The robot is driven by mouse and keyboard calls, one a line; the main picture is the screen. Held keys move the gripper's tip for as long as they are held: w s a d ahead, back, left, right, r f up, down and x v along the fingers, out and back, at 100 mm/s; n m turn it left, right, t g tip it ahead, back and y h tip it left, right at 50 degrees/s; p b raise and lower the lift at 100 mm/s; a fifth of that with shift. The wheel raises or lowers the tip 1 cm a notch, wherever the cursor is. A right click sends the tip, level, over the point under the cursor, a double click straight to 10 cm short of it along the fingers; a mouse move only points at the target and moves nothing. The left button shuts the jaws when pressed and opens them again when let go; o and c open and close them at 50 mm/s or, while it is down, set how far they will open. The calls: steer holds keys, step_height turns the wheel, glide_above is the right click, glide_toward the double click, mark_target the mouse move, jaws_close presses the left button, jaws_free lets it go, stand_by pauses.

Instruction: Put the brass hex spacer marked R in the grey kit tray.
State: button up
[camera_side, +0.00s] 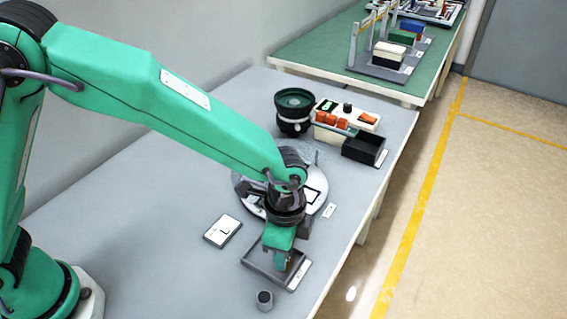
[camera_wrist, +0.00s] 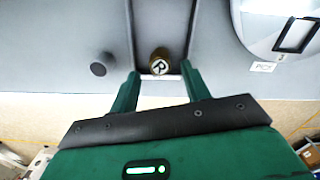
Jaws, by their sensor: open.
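The brass hex spacer (camera_wrist: 159,62) shows its top face with a black R in the wrist view. It is inside the grey kit tray (camera_wrist: 193,28), close to the wall with a white label. My gripper (camera_wrist: 160,72) is open, one green finger on each side of the spacer, with gaps visible between them. In the side view my gripper (camera_side: 281,260) is down at the tray (camera_side: 262,276), and a small brownish patch by the fingers may be the spacer. The fingers hide part of the tray there.
A dark round post (camera_side: 264,300) stands beside the tray. A round pale plate (camera_side: 240,185) lies behind my gripper, and a card marked L (camera_side: 222,231) lies left. A bowl feeder (camera_side: 293,112), a control box (camera_side: 346,117) and a black bin (camera_side: 362,150) stand farther back.

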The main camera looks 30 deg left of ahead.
step_height(320, 180, up, 9)
stand_by(0.4)
steer(key=shift+a, duration=0.1)
stand_by(0.4)
steer(key=s+a+r+n+t+h, duration=0.1)
steer(key=a+r+n, duration=0.35)
steer(key=a, duration=0.45)
steer(key=s+a+r+n+t, duration=0.1)
steer(key=a+r+n+t, duration=0.15)
steer(key=a+r, duration=0.45)
steer(key=s+a+n+t, duration=0.1)
steer(key=s+a+n, duration=0.3)
steer(key=a, duration=0.3)
steer(key=s+a+n+t+y, duration=0.1)
steer(key=s+a+n, duration=0.3)
steer(key=a, duration=0.3)
steer(key=shift+s+f, duration=0.35)
steer(key=shift+s, duration=0.2)
